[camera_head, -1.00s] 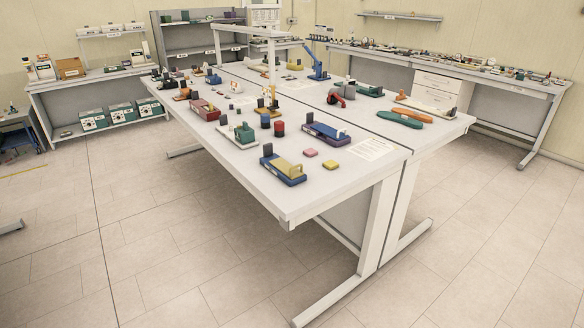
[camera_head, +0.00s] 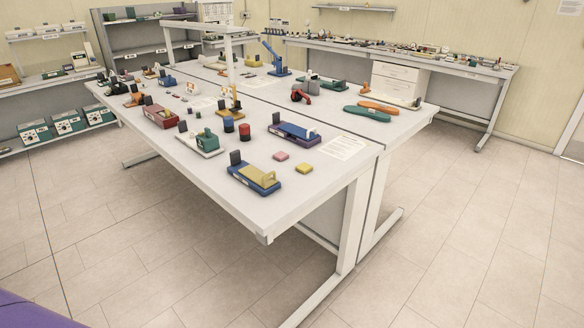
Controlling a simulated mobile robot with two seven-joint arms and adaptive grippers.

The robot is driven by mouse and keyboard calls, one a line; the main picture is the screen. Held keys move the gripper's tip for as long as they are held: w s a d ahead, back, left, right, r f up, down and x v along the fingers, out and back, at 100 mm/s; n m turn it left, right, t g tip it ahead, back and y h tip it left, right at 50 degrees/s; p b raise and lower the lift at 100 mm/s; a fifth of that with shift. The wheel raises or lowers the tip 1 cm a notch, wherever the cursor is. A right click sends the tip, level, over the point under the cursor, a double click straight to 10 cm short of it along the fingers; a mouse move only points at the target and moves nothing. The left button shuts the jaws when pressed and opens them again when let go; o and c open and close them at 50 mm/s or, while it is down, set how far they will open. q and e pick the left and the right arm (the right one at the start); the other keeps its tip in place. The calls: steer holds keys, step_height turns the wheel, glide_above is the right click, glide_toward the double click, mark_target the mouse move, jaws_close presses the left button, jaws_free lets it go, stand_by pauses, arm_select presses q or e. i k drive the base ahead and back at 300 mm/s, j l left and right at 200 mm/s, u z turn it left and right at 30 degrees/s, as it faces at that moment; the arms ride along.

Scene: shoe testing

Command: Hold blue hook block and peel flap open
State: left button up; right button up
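A blue block (camera_head: 246,183) with a yellow strip on top and a dark upright plate at its left end lies near the table's front corner. A second blue block (camera_head: 289,129) on a purplish base, also with a dark upright plate, lies farther back to the right. I cannot tell which of them is the hook block, or which part is the flap. Neither of my grippers shows in this view.
The blocks lie on a long white table (camera_head: 220,205). A pink pad (camera_head: 281,156), a yellow pad (camera_head: 304,168) and a paper sheet (camera_head: 342,147) lie nearby. Blue and red cylinders stand behind. The floor (camera_head: 450,240) in front and to the right is clear.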

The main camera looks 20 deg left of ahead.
mark_target(258, 177)
steer(key=i+j+z, duration=0.25)
steer(key=j, duration=0.25)
steer(key=j+z, duration=0.25)
steer(key=j, duration=0.25)
steer(key=i+j+z, duration=0.15)
steer(key=j, duration=0.9)
steer(key=j+z, duration=0.1)
steer(key=j, duration=0.95)
